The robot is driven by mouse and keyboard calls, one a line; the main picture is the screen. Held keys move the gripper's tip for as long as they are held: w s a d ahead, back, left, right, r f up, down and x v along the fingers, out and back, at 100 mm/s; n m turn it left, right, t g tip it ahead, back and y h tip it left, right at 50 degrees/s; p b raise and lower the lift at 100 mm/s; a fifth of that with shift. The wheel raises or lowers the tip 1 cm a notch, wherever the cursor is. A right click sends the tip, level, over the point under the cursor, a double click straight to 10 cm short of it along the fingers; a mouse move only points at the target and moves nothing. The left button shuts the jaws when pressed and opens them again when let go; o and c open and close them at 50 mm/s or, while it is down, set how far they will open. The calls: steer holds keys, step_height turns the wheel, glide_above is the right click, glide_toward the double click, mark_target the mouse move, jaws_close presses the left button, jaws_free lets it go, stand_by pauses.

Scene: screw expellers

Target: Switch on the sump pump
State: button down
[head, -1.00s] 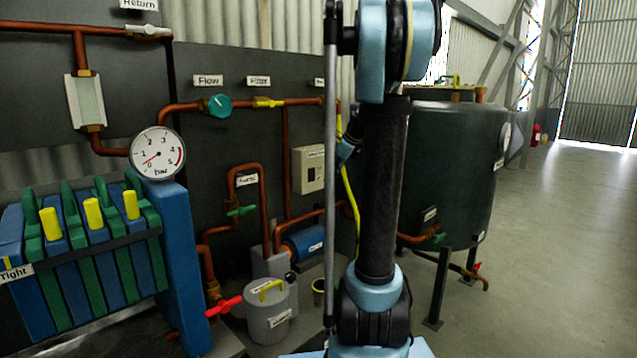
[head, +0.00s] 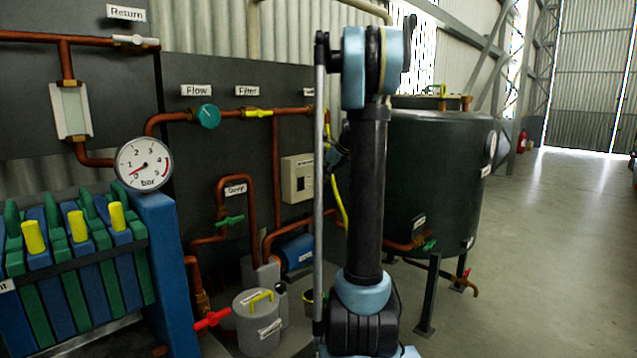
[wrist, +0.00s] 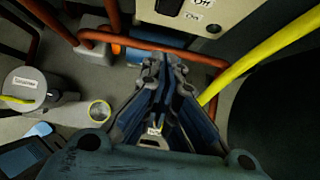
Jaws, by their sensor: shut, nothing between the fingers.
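A cream control box (head: 298,178) hangs on the dark panel, left of my arm in the head view. In the wrist view the box (wrist: 203,18) is at the top edge, cut off, with a black part (wrist: 168,6) and small labels that seem to read Off and On. A blue pump-like body (head: 297,250) sits below it among copper pipes; its label is too small to read. My gripper (wrist: 163,85) is shut and empty in the wrist view, below the box in the picture and apart from it. The gripper is not clear in the head view.
A copper pipe (wrist: 200,56) crosses beyond my fingers, and a yellow hose (wrist: 262,55) runs to their right. A grey lidded pot (head: 258,322) with a red-handled valve (head: 212,319) stands at the floor.

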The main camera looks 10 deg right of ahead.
mark_target(301, 184)
steer(key=shift+w+a+f, duration=0.9)
steer(key=shift+w+f, duration=0.3)
steer(key=shift+w+a+f, duration=0.95)
steer(key=shift+w+f, duration=0.2)
steer(key=shift+w, duration=0.1)
steer(key=shift+w+a+f, duration=0.9)
steer(key=shift+w+f, duration=0.3)
